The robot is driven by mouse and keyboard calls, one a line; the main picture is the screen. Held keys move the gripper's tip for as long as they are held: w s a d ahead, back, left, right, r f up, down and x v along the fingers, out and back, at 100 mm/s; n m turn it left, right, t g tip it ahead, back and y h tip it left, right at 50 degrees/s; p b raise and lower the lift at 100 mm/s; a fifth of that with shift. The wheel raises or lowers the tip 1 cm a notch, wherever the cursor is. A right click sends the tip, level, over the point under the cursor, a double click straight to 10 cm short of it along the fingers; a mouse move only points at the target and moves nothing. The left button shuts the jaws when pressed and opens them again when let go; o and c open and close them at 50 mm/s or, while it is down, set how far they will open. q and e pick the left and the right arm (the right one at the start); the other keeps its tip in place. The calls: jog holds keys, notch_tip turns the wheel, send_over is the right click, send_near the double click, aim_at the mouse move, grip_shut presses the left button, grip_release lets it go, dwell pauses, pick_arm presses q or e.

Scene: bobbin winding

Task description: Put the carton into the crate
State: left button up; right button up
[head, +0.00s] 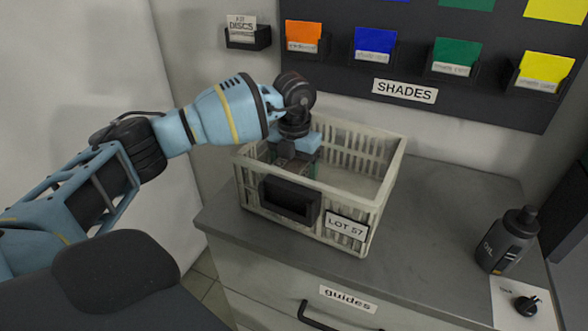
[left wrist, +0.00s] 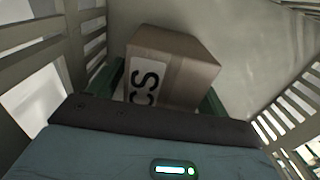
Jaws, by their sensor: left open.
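The crate (head: 372,205) is a pale slatted basket with a "LOT 57" label, standing upright on the grey counter. My left gripper (head: 298,172) reaches down inside its left part. In the left wrist view the brown carton (left wrist: 188,68), with a white label reading "CS", is inside the crate between the green fingers of my left gripper (left wrist: 165,88). The fingers are open, one on each side of the carton. I cannot tell whether they touch it. In the head view the carton is hidden by the gripper and crate wall. My right gripper is not in view.
A black bottle (head: 506,240) stands at the right, near a white card (head: 510,297) with a small black part on it. The dark shades board (head: 455,75) with card pockets hangs behind the crate. The counter (head: 425,235) between crate and bottle is clear.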

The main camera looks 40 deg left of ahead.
pick_arm(q)
notch_tip(320, 180, up, 13)
jog(key=shift+r, duration=0.1)
dwell(0.4)
dwell(0.3)
